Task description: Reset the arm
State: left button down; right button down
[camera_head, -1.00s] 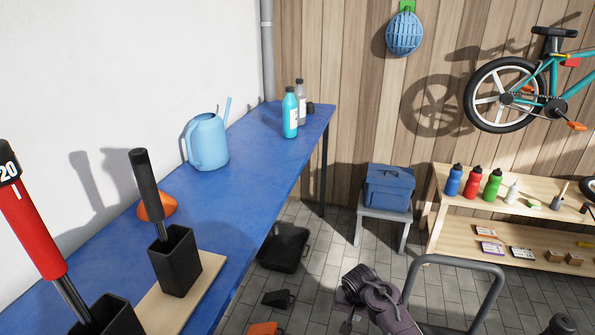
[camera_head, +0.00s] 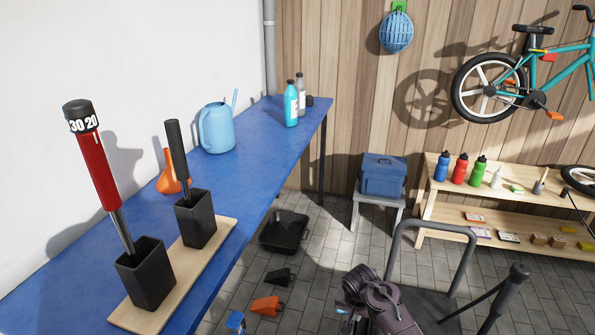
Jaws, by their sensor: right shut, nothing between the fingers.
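My right arm (camera_head: 392,305), dark purple-grey, comes in at the bottom centre. Its gripper (camera_head: 346,318) is low at the bottom edge, pointing down and partly hidden by its own wrist. It is shut with nothing visible in it, over the floor to the right of the blue workbench (camera_head: 75,262). My left gripper is not in view. On the bench, a red-handled tool (camera_head: 97,170) with number markings leans in a black square holder (camera_head: 147,277). A black-handled tool (camera_head: 177,150) stands in a second holder (camera_head: 196,220). Both holders sit on a wooden board (camera_head: 185,275).
A blue watering can (camera_head: 216,130), an orange object (camera_head: 167,175) and bottles (camera_head: 291,104) stand on the bench. A black tray (camera_head: 284,232) and small black and orange items (camera_head: 267,306) lie on the floor. A blue box (camera_head: 383,178) and wooden shelf (camera_head: 435,212) are behind.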

jog(key=s+d+f+n+g+y, duration=0.1)
jog(key=s+d+f+n+y, duration=0.15)
jog(key=s+f, duration=2.05)
jog(key=s+d+f+n, duration=0.1)
jog(key=s+f, duration=0.2)
jog(key=s, duration=0.6)
jog(key=s+d+f+n+h+p, duration=0.1)
jog(key=s+f, duration=0.3)
jog(key=s, duration=0.5)
jog(key=s+d+f+n, duration=0.2)
jog(key=s+f, duration=0.1)
jog(key=s, duration=0.6)
jog(key=shift+s+d+f+g, duration=0.15)
jog(key=shift+s+d+g, duration=0.15)
jog(key=shift+s, duration=0.05)
